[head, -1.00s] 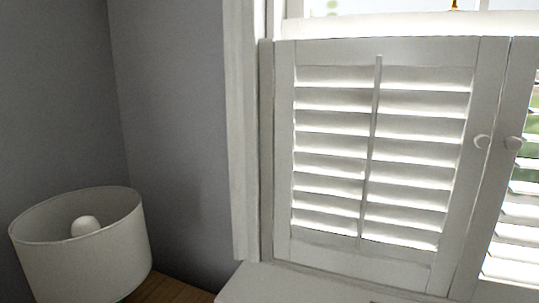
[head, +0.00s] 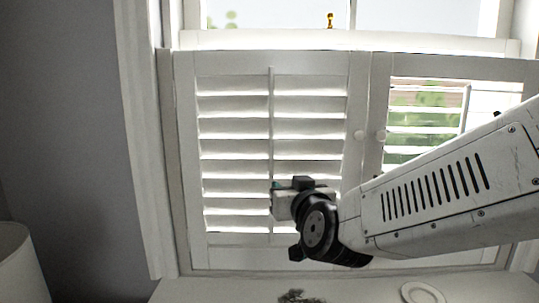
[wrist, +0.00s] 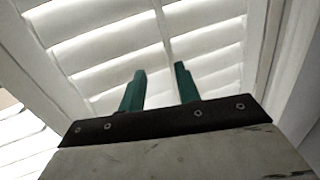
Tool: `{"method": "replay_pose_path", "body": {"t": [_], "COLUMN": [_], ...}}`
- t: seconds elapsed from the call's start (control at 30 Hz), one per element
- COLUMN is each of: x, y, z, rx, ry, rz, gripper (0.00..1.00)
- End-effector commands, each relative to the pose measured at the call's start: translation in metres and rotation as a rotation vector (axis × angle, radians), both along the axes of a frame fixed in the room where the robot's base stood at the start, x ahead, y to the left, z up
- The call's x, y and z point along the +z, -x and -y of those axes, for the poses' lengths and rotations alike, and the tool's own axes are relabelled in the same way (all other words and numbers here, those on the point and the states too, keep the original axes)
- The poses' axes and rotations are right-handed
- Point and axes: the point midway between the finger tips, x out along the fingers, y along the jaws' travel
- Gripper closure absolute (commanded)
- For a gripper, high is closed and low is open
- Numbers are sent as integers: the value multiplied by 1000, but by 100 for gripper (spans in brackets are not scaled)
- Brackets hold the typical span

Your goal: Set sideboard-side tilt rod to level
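The left shutter panel (head: 190,150) is white, with a thin vertical tilt rod (head: 271,120) down its middle. Its slats (head: 232,128) are tilted, with bright gaps and no outside view between them. The rod also shows in the wrist view (wrist: 164,32). My gripper (head: 278,190) is in front of the rod's lower part and hides some of it. In the wrist view its two green fingers (wrist: 159,82) are apart, with the rod seen beyond and between them. Nothing shows held; I cannot tell how far the rod is from the fingertips.
The right shutter panel (head: 378,92) has flatter slats with greenery visible through them; my arm covers part of it. Round knobs (head: 361,135) sit where the panels meet. A white lampshade (head: 20,265) is at lower left. A white ledge (head: 240,291) with a round white object (head: 422,293) lies below.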

Motion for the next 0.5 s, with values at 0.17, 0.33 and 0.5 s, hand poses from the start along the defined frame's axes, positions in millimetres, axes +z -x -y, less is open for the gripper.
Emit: {"method": "replay_pose_path", "body": {"t": [0.17,0.33,0.5], "x": [17,26,32], "y": [-2,9,12], "z": [-28,-37,-38], "rx": [-128,-229,-272], "ry": [-10,-4,0], "rz": [255,408,466], "gripper": [67,67,67]}}
